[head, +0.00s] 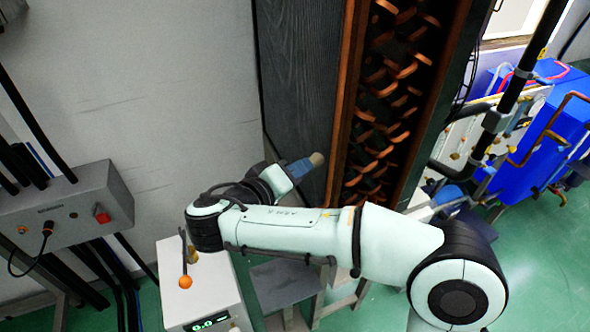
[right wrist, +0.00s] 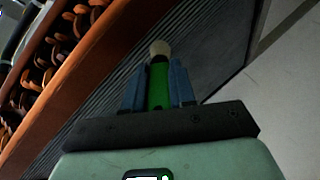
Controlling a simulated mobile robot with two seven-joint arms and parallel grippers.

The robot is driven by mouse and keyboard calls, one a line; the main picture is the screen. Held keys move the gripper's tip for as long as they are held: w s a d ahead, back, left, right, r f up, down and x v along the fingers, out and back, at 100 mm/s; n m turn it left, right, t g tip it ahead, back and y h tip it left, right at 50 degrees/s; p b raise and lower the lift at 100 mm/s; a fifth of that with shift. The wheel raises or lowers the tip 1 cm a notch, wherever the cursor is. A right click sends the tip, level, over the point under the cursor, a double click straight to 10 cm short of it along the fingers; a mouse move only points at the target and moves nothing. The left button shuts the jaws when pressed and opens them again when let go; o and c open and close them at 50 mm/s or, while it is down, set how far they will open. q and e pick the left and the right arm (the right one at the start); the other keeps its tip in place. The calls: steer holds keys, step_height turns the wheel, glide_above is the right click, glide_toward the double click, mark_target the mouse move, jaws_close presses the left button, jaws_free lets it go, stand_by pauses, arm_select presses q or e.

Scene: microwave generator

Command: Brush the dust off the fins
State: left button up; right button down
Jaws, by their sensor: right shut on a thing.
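The copper-coloured fins (head: 385,110) stand in rows inside a tall dark frame with brown edges. They also show at the left of the right wrist view (right wrist: 62,50). My right gripper (head: 303,166) is beside the lower left edge of the fin frame, in front of the dark ribbed panel. It is shut on a brush, whose green handle (right wrist: 158,88) lies between the blue fingers. The pale brush tip (head: 316,159) points toward the frame and looks apart from the fins. My left gripper is not in view. Dust cannot be made out clearly.
A white box with a green display (head: 206,321) stands below my right arm, with an orange ball (head: 185,282) on a thin rod. A grey control box (head: 75,207) with a red button is at the left. Blue equipment (head: 545,125) and pipes crowd the right.

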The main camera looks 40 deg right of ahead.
arm_select(q)
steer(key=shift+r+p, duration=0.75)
steer(key=shift+p, duration=0.65)
arm_select(e)
steer(key=w+d, duration=0.2)
steer(key=w, duration=0.5)
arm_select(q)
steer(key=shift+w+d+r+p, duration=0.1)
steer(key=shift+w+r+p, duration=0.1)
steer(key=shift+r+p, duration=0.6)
arm_select(e)
steer(key=w+a, duration=0.1)
steer(key=a, duration=0.5)
steer(key=shift+w, duration=0.2)
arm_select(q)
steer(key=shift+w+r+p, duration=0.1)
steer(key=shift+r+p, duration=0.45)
arm_select(e)
steer(key=a, duration=0.3)
steer(key=shift+w, duration=0.35)
steer(key=shift+d, duration=0.1)
